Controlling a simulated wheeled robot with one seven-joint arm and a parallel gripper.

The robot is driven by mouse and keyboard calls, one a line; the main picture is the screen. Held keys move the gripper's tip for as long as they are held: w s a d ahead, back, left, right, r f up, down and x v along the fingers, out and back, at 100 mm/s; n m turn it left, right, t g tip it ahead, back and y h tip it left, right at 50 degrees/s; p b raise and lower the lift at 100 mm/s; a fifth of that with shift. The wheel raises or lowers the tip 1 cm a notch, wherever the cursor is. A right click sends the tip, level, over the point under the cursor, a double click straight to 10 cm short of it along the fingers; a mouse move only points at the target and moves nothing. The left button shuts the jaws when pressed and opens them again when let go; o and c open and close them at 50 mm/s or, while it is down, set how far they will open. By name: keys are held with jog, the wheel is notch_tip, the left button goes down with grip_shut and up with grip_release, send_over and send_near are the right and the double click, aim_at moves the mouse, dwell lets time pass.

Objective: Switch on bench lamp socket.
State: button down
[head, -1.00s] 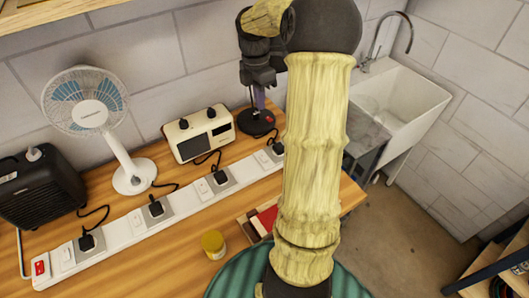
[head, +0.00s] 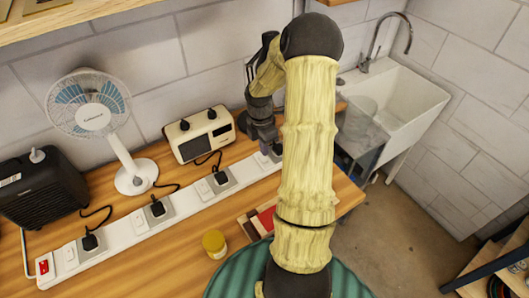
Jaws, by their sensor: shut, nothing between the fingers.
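The long white power strip (head: 115,232) runs along the bench with several sockets, each with a white rocker switch. The rightmost socket's switch (head: 262,161) lies just below my gripper (head: 266,150). My gripper points down, shut and empty, close above that socket; whether it touches is unclear. The socket's plug is mostly hidden behind my gripper and arm. The bench lamp's black base (head: 241,122) is largely covered by my gripper, and the rest of the lamp is hidden. Which cord belongs to the lamp cannot be seen.
A white fan (head: 133,177), a black heater-like box (head: 42,192) and a cream radio (head: 199,136) stand behind the strip. A red switch (head: 43,267) is at its left end.

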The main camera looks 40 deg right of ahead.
aim_at(265, 160)
jog(key=shift+s+f, duration=0.15)
jog(key=shift+f, duration=1.25)
jog(key=shift+s, duration=0.15)
jog(key=shift+s+f+p, duration=0.1)
jog(key=shift+f+p, duration=0.1)
jog(key=shift+p, duration=0.1)
jog(key=shift+w, duration=0.2)
